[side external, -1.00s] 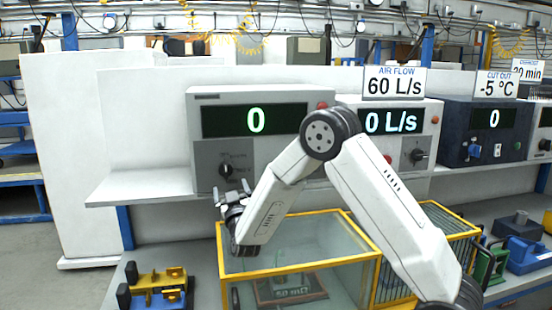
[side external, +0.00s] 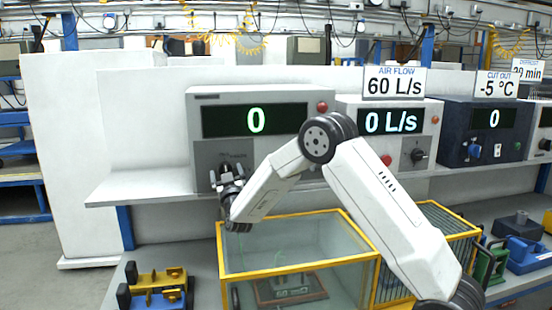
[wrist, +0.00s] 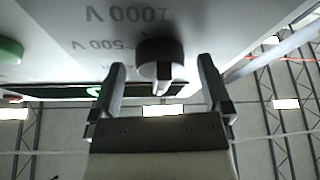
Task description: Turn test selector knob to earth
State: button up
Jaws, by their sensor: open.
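The test selector knob (wrist: 160,58) is dark and round with a lighter pointer bar, on the front panel of the leftmost tester box (side external: 262,152). In the wrist view, labels "1000 V" and "500 V" show on the panel beside it; no earth label can be made out. My gripper (wrist: 162,92) is open, with one finger on each side of the knob. Whether the fingers touch it cannot be told. In the side view my gripper (side external: 228,174) is in front of the knob and hides most of it. The tester's display (side external: 255,120) reads 0.
The tester stands on a white shelf (side external: 145,188). A yellow-framed glass box (side external: 300,255) stands below my gripper. An air-flow unit (side external: 425,140) is to the right, behind my arm. A green button (wrist: 10,50) shows at the left in the wrist view.

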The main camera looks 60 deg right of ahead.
jog(key=c, duration=1.3)
jog(key=shift+o, duration=0.2)
jog(key=shift+m+g+h, duration=0.3)
jog(key=shift+m, duration=0.4)
jog(key=m+g+h, duration=0.1)
jog(key=m, duration=0.2)
jog(key=m+g+h, duration=0.1)
jog(key=m, duration=0.2)
jog(key=shift+w+a+m+g, duration=0.15)
jog(key=shift+m+g, duration=0.15)
jog(key=m+g, duration=0.1)
jog(key=m, duration=0.2)
jog(key=m+g+h, duration=0.1)
jog(key=m, duration=0.2)
jog(key=shift+g+h, duration=0.3)
jog(key=shift+g, duration=0.1)
jog(key=shift+m, duration=0.3)
jog(key=o, duration=1.3)
jog(key=shift+c, duration=0.2)
